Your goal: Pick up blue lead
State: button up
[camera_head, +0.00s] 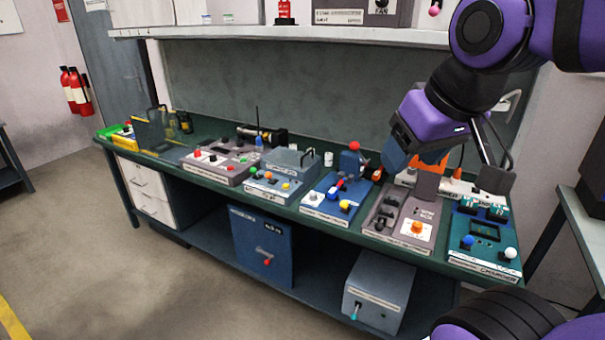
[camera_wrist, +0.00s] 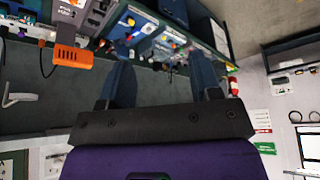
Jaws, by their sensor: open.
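No blue lead stands out clearly as a cable. Small blue parts show in the head view: a round blue knob (camera_head: 467,241) on the teal panel at the right, and a blue piece (camera_head: 259,141) near the back of the bench. I cannot tell whether either belongs to the lead. My gripper (camera_head: 396,157) hangs above the right half of the bench, apart from the panels. In the wrist view its two blue-grey fingers (camera_wrist: 161,62) stand wide apart with nothing between them. My purple wrist hides part of the bench back.
A blue panel (camera_head: 330,204) with a red-topped lever and a grey panel (camera_head: 408,216) with an orange button stand near my gripper. An orange block (camera_wrist: 72,56) shows in the wrist view. A shelf (camera_head: 290,31) runs above the bench. Open floor lies at the left front.

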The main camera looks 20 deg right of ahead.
aim_at(331, 194)
jog(key=i+z, duration=0.1)
jog(key=z, duration=0.25)
jog(key=i+j+z, duration=0.1)
jog(key=z, duration=0.3)
jog(key=i+j+z, duration=0.2)
jog(key=i+j, duration=0.35)
jog(key=i+j+z, duration=0.2)
jog(key=i+j, duration=0.3)
jog(key=j, duration=0.2)
